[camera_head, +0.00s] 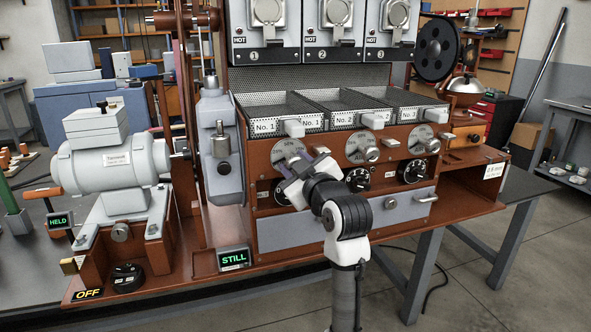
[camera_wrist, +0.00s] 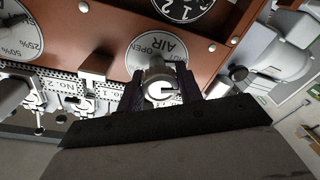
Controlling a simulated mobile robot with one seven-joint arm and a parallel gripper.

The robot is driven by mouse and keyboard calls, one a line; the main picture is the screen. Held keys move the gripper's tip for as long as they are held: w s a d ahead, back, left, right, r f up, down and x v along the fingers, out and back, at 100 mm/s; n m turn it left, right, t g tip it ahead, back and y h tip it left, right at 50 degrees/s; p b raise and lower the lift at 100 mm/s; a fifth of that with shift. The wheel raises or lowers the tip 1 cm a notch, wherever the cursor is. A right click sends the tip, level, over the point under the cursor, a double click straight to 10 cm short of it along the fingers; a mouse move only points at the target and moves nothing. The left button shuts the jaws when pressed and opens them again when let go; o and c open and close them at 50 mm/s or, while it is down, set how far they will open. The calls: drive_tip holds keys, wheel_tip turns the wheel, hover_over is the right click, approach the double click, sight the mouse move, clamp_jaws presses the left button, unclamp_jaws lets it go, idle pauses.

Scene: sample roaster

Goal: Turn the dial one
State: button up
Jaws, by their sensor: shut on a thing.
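The first silver dial plate (camera_head: 288,149) is at the left of a row of three on the brown roaster front. In the wrist view this dial plate (camera_wrist: 153,50) reads AIR and OPEN, upside down. Its round silver knob (camera_wrist: 159,88) has a white face with a dark mark. My gripper (camera_wrist: 161,90) is shut on this knob, with one dark finger on each side. In the head view my gripper (camera_head: 306,168) covers most of the knob and the lower right part of the plate.
Silver dials two (camera_head: 360,148) and three (camera_head: 421,139) stand to the right. Black dials (camera_head: 357,179) sit below. Handled trays (camera_head: 337,121) jut out above. A grey drawer front (camera_head: 285,232) lies below; a grey motor (camera_head: 108,165) stands at left. A sign reads STILL (camera_head: 233,259).

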drive_tip(key=shift+n+b, duration=0.35)
drive_tip(key=shift+n, duration=0.95)
drive_tip(key=o, duration=1)
drive_tip(key=shift+s, duration=0.1)
drive_tip(key=v, duration=1.3)
drive_tip(key=shift+s+d+r+b, duration=0.2)
drive_tip(key=shift+s+b, duration=0.1)
drive_tip(key=shift+b, duration=0.1)
